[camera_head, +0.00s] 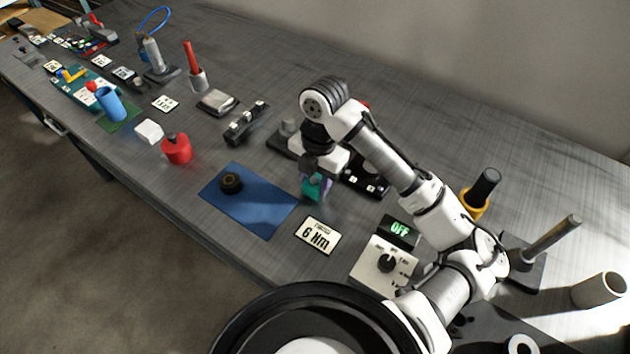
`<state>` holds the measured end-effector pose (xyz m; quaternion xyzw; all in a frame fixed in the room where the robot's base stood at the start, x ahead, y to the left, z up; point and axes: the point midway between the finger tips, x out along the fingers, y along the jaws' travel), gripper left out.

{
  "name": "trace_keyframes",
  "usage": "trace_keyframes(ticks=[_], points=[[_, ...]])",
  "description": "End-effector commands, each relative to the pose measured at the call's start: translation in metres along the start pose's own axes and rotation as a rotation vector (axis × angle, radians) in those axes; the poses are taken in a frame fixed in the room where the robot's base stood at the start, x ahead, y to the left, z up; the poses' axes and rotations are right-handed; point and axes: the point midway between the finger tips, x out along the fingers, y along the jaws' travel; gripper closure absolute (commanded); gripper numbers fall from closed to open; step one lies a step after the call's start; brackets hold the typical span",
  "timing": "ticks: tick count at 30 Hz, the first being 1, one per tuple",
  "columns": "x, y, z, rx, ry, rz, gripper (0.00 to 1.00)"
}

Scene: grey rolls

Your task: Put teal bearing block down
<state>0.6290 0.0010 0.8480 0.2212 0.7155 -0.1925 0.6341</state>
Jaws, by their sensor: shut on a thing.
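The teal bearing block (313,188) is in my gripper (315,178), near the middle of the picture. My gripper points down and is shut on the block, hiding its upper part. The block is just right of the blue mat (262,218). I cannot tell whether it touches the table or hangs a little above it. A dark round ring-like part (231,182) lies on the upper left of the blue mat, and the rest of the mat is bare.
A "6 Nm" card (318,235) lies in front of the block. A control box with a knob (384,263) and an "OFF" display (400,232) stand at right. A black fixture (367,182) is close behind my gripper. A red container (177,149) stands left of the mat.

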Motion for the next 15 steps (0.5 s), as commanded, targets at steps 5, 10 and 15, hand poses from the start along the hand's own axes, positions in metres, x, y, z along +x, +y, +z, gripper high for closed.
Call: trace_keyframes(ticks=[5,10,15], points=[[0.0098,-0.0002,0.0012,0.000,0.000,0.001,1.00],[0.0095,-0.0001,0.0013,0.000,-0.001,0.001,1.00],[0.0142,-0.0002,0.0018,0.000,-0.001,0.000,0.63]])
